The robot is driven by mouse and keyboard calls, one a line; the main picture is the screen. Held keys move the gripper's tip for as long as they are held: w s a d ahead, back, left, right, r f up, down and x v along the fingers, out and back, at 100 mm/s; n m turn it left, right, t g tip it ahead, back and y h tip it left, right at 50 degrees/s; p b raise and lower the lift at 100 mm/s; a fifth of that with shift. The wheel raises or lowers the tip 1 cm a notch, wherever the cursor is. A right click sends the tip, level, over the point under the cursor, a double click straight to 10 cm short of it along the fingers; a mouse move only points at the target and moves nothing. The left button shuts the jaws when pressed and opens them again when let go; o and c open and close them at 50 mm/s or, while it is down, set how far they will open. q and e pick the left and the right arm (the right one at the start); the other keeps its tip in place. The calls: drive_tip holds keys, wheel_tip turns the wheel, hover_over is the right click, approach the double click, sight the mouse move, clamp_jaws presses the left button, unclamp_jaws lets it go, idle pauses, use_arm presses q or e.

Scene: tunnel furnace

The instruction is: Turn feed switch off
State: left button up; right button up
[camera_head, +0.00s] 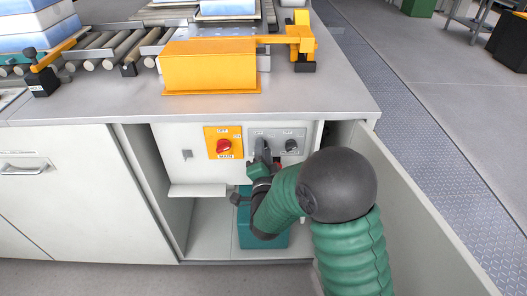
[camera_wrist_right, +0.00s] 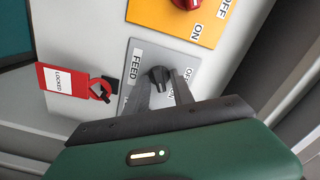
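The feed switch is a black knob (camera_wrist_right: 160,77) on a grey plate labelled FEED (camera_wrist_right: 135,65) in the right wrist view. Its OFF label (camera_wrist_right: 188,74) is partly covered by a finger. The knob's lower end points down in that view, but its exact setting is hard to tell. My right gripper (camera_wrist_right: 163,88) has one finger on each side of the knob, with small gaps visible. In the head view my right gripper (camera_head: 263,150) is at the left knob of the grey panel (camera_head: 291,133) and hides much of it. My left gripper is not in view.
The orange MAIN plate (camera_head: 211,144) with a red knob (camera_head: 224,146) is left of the grey panel. A second black knob (camera_head: 291,146) sits to the right. A red LOCKED tag (camera_wrist_right: 57,82) hangs beside the feed plate. The open cabinet door (camera_head: 420,215) stands right of my arm.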

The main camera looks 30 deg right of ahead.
drive_tip(key=shift+f, duration=0.15)
clamp_jaws()
drive_tip(key=shift+n, duration=0.4)
drive_tip(key=n+p, duration=0.5)
drive_tip(key=n, duration=0.6)
drive_tip(key=shift+a, duration=0.15)
drive_tip(key=shift+f, duration=0.1)
drive_tip(key=shift+o, duration=1.8)
unclamp_jaws()
drive_tip(key=shift+o, duration=0.3)
